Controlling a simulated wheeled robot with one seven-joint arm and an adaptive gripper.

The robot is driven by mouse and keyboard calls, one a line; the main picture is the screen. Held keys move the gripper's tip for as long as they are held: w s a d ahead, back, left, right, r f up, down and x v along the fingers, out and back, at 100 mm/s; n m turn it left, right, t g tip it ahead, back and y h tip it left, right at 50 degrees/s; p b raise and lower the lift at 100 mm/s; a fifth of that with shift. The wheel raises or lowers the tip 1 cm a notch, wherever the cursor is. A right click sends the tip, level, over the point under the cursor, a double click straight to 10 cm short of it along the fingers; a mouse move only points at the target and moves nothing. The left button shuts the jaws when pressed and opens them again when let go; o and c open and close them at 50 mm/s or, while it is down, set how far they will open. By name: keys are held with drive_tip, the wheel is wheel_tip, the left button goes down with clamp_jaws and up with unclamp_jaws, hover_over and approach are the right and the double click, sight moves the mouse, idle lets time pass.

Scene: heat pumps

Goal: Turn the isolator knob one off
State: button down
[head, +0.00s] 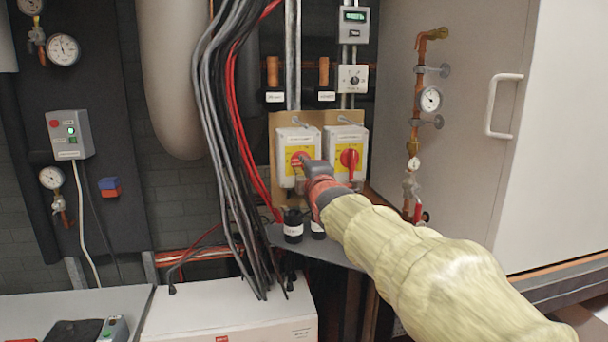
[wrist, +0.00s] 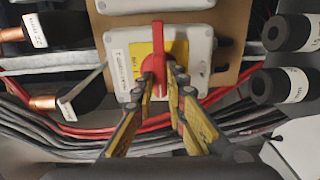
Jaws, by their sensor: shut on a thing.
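Two grey isolator boxes with yellow plates and red knobs are mounted side by side on a tan board. The left box (head: 285,142) has its red knob (head: 297,157) partly hidden by my gripper (head: 312,166). The right box's red knob (head: 349,158) stands with its handle upright. In the wrist view, my gripper (wrist: 160,73) is shut on a red knob (wrist: 158,40), with one finger on each side of its handle. The handle lies along the vertical of that view, towards the other box (wrist: 155,5). The box label (wrist: 121,70) is too small to read.
Grey, black and red cables (head: 222,130) hang just left of the boxes. Black capped pipe ends (head: 292,226) stand below them. A copper pipe with a gauge (head: 430,99) and a cabinet handle (head: 500,105) are to the right.

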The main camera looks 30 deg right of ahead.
idle(0.5)
drive_tip(key=c, duration=1.8)
unclamp_jaws()
drive_tip(key=v, duration=1.2)
